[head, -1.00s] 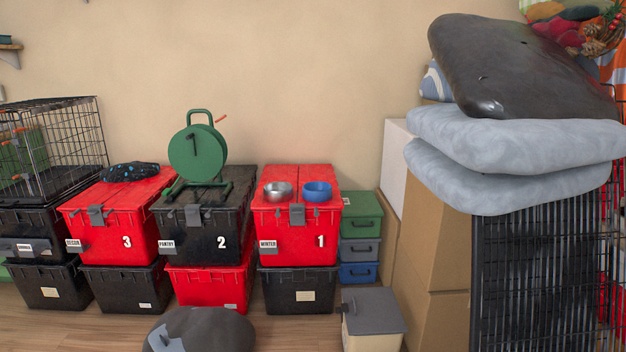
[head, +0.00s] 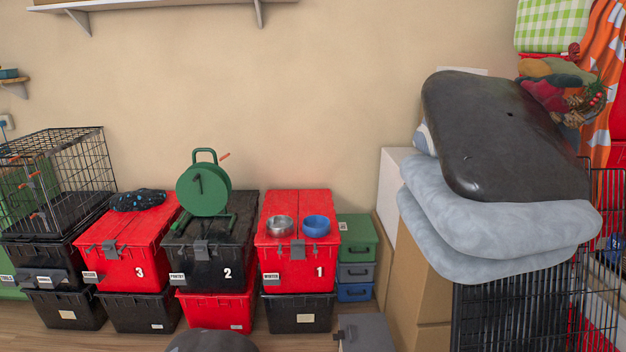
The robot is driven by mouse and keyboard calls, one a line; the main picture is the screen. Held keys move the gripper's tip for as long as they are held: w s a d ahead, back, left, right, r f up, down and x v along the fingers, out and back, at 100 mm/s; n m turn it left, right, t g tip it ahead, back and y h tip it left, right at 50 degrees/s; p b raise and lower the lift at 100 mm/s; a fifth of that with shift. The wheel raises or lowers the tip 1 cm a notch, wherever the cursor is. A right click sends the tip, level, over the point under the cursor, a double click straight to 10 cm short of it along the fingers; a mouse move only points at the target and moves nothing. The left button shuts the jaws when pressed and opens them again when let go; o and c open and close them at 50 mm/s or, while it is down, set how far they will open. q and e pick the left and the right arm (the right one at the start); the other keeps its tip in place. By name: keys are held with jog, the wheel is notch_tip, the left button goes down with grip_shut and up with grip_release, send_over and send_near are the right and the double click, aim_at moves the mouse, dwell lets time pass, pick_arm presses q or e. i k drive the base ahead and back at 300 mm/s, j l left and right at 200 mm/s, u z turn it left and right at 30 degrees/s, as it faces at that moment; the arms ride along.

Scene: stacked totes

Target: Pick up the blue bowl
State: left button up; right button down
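The blue bowl (head: 316,227) sits upright on the lid of the red tote marked 1 (head: 296,262), on the right half of the lid. A silver metal bowl (head: 280,226) stands just left of it. Neither of my grippers shows in the head view, so nothing is seen holding or touching the blue bowl.
A black tote 2 (head: 206,263) with a green cable reel (head: 204,190) stands left of tote 1. Red tote 3 (head: 127,258) is further left. Stacked small bins (head: 356,240), cardboard boxes (head: 417,270) and a crate with grey cushions (head: 495,210) crowd the right.

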aim_at(314, 226)
jog(key=i+j, duration=0.2)
jog(key=j, duration=0.2)
jog(key=i+j, duration=0.2)
jog(key=j, duration=0.2)
jog(key=i+j+u, duration=0.1)
jog(key=i+j, duration=0.15)
jog(key=j, duration=0.15)
jog(key=i+j, duration=0.2)
jog(key=j, duration=0.2)
